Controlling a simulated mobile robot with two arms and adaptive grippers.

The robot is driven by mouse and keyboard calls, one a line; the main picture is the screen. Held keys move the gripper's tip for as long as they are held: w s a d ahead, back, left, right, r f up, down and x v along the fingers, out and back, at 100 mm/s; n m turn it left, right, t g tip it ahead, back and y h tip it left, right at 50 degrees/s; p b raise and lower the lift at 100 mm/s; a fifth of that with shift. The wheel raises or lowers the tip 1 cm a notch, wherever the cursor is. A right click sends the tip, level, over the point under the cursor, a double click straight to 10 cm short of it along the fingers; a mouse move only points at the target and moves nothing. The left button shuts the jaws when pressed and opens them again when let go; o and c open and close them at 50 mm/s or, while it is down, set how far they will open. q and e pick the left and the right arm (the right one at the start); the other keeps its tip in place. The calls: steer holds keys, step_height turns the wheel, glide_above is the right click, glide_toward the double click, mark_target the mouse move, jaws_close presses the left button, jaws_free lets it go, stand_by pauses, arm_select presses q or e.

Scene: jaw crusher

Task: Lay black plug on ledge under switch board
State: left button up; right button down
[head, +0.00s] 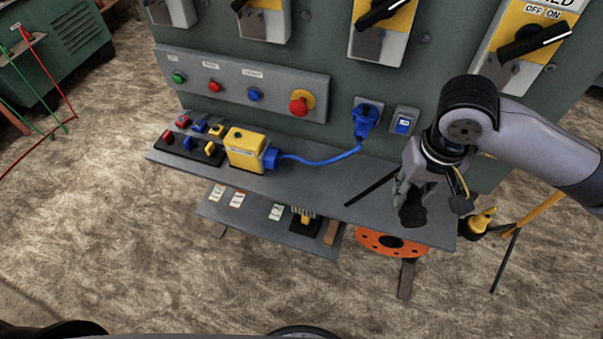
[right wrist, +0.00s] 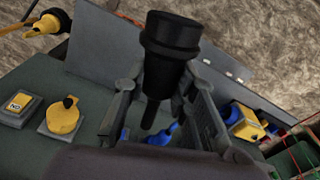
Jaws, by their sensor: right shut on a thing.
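The black plug (head: 412,213) is held by my right gripper (head: 408,188), above the right part of the grey ledge (head: 318,182) under the switch board (head: 333,48). In the right wrist view the black plug (right wrist: 171,48) stands between the two fingers of the right gripper (right wrist: 165,92), its thick end toward the ledge (right wrist: 108,45) side and its thin end toward the board. Whether the plug touches the ledge cannot be told. My left gripper is not in view.
On the ledge are a yellow box (head: 244,150) with a blue cable running to a blue plug (head: 366,118), and a black rack (head: 190,147) with small coloured pieces. A thin black bar (head: 370,188) lies near my gripper. An orange disc (head: 376,241) is below. The ledge's middle is clear.

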steer(key=w+a+f+m+t+h+b, duration=0.1)
steer(key=w+a+f+t+b, duration=0.25)
steer(key=w+t, duration=0.3)
steer(key=w+a+f+t+b, duration=0.25)
steer(key=w+t+b, duration=0.2)
steer(key=w, duration=0.25)
steer(key=f+t+h, duration=0.1)
steer(key=f, duration=0.4)
steer(key=d+f+m+t+h+b, duration=0.1)
steer(key=f+t, duration=0.1)
steer(key=f, duration=0.4)
steer(key=s+d+f+m+t+h+b, duration=0.1)
steer(key=f+t+h, duration=0.1)
steer(key=f, duration=0.4)
steer(key=shift+d+f, duration=0.15)
steer(key=shift+s, duration=0.1)
steer(key=shift+f, duration=0.2)
steer(key=c, duration=1.3)
jaws_free()
steer(key=shift+r, duration=0.1)
